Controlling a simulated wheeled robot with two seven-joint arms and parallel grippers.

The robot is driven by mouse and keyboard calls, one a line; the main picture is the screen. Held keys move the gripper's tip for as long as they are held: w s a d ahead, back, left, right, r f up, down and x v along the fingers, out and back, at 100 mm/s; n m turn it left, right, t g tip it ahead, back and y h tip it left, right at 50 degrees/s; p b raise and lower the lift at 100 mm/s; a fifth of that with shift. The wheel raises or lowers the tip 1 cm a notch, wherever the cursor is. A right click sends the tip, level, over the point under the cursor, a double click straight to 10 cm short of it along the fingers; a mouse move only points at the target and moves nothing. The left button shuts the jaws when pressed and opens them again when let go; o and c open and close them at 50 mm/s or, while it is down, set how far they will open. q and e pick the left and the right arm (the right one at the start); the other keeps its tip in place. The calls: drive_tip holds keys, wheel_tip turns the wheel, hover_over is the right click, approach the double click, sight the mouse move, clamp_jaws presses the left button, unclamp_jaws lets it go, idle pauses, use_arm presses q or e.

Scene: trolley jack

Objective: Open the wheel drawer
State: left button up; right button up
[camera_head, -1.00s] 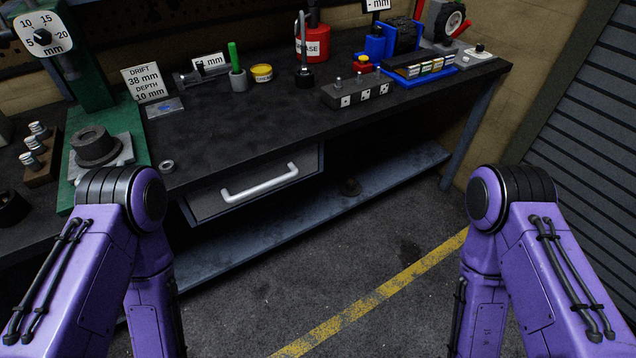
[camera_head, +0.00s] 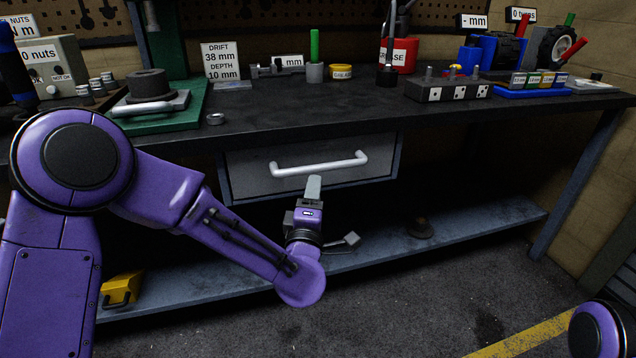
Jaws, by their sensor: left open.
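The drawer (camera_head: 262,182) is a grey box front under the workbench top, and its face looks flush with its frame. A pale bar handle (camera_head: 318,163) runs across it. My left gripper (camera_head: 314,188) is just below the handle, its fingers pointing up toward it; I cannot tell whether they touch it. The fingers are seen nearly edge-on, and nothing shows between them. My right gripper is out of the picture; only part of my right arm shows at the lower right corner.
The floor in front is clear.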

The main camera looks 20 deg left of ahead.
sight(317, 171)
use_arm(q)
drive_tip(key=x, duration=0.9)
drive_tip(key=shift+a+f, duration=0.1)
drive_tip(key=shift+c, duration=0.3)
drive_tip(key=shift+s, duration=0.1)
clamp_jaws()
